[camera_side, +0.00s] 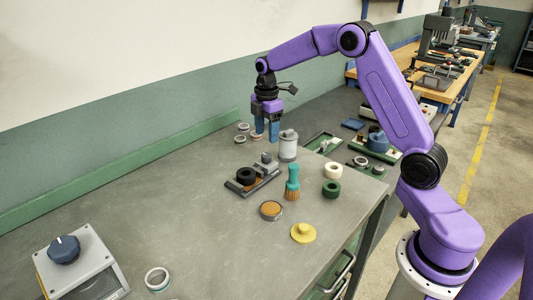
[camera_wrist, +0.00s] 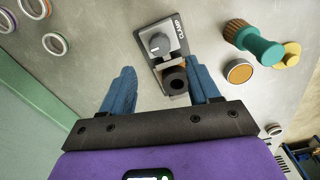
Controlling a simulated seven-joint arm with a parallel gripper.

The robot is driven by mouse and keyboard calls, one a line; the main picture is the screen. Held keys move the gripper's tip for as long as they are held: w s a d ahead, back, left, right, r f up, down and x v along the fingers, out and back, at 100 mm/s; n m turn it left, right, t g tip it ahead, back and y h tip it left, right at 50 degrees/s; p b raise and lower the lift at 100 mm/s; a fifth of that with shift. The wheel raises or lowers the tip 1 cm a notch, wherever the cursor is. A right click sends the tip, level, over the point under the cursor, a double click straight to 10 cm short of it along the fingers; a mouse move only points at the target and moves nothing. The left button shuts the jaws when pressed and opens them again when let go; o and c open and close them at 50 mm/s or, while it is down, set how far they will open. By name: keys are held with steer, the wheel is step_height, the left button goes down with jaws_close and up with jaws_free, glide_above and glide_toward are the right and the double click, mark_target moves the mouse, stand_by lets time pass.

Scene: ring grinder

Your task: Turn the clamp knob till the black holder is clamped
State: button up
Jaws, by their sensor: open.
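The clamp fixture (camera_side: 268,183) is a dark plate on the grey bench, marked CLAMP in the wrist view (camera_wrist: 180,27). Its grey clamp knob (camera_wrist: 158,44) has a white pointer mark; it also shows in the side view (camera_side: 266,159). The black holder (camera_side: 246,174), round with a central hole, sits at one end of the fixture, near the knob; it also shows in the wrist view (camera_wrist: 176,83). My gripper (camera_side: 266,137) is open and empty above the bench, its blue fingers pointing down, apart from the fixture. In the wrist view (camera_wrist: 163,78) the fingers lie either side of the holder.
Close by stand a grey cylinder (camera_side: 288,146), a teal-handled brush (camera_side: 292,182), an orange-brown disc (camera_side: 270,210), a yellow knobbed piece (camera_side: 303,232), and cream and green rings. Metal rings (camera_wrist: 55,43) lie near the wall. A blue-dial box (camera_side: 75,262) stands front left.

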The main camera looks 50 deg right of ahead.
mark_target(267, 155)
step_height(267, 155, down, 8)
steer(key=shift+f, duration=0.2)
steer(key=shift+c, duration=0.2)
steer(key=c, duration=1)
